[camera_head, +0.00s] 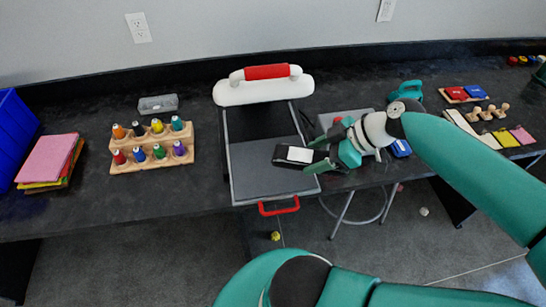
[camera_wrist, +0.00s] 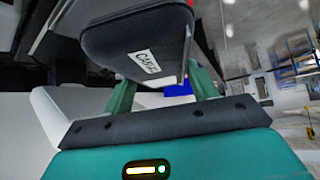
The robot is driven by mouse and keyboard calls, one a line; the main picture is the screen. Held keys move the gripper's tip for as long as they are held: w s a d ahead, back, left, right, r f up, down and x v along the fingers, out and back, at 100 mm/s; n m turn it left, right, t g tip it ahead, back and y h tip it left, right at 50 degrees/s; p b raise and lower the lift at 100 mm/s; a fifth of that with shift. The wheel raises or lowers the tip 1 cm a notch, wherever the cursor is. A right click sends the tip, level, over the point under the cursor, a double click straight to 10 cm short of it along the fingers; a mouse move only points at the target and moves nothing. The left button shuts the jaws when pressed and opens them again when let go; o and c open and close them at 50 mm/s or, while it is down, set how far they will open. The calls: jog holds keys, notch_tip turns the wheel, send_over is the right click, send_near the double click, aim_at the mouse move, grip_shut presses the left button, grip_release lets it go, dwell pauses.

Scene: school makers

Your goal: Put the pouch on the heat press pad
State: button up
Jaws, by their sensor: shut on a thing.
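The pouch (camera_head: 286,165) is black with a white label. In the head view it is over the right part of the grey heat press pad (camera_head: 251,181); I cannot tell whether it touches the pad. My gripper (camera_head: 318,158) is shut on the pouch's right end, coming in from the right. In the wrist view the pouch (camera_wrist: 135,42) sits between the green fingers (camera_wrist: 160,95) with its label showing. The heat press has a white upper part with a red-gripped handle (camera_head: 266,84) at the back, raised clear of the pad, and a red front handle (camera_head: 279,207).
A wooden rack of colored bottles (camera_head: 152,147) stands left of the press. Felt sheets (camera_head: 50,160) and a blue bin (camera_head: 14,130) are at the far left. Stamps (camera_head: 487,113) and ink pads (camera_head: 465,93) lie at the right. The table between rack and press is clear.

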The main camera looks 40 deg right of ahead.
aim_at(302, 151)
jog(key=shift+w+d+f, duration=0.15)
jog(key=shift+w+f, duration=0.1)
jog(key=shift+w+a, duration=0.2)
jog(key=shift+w, duration=0.05)
jog(key=shift+w+d+f, duration=0.2)
jog(key=shift+w+f, duration=0.1)
jog(key=shift+w, duration=0.05)
jog(key=shift+w+a+f, duration=0.1)
jog(key=shift+w+a, duration=0.1)
jog(key=shift+w, duration=0.15)
jog(key=shift+w+f, duration=0.25)
jog(key=shift+w, duration=0.25)
jog(key=shift+w+f, duration=0.2)
jog(key=shift+w, duration=0.25)
jog(key=w+f, duration=0.4)
jog(key=w, duration=0.1)
jog(key=w+f, duration=0.2)
jog(key=w, duration=0.1)
jog(key=shift+w+f, duration=0.4)
jog(key=shift+f, duration=0.2)
jog(key=shift+w+f, duration=0.15)
jog(key=shift+f, duration=0.75)
jog(key=shift+w+f, duration=0.1)
jog(key=shift+f, duration=0.8)
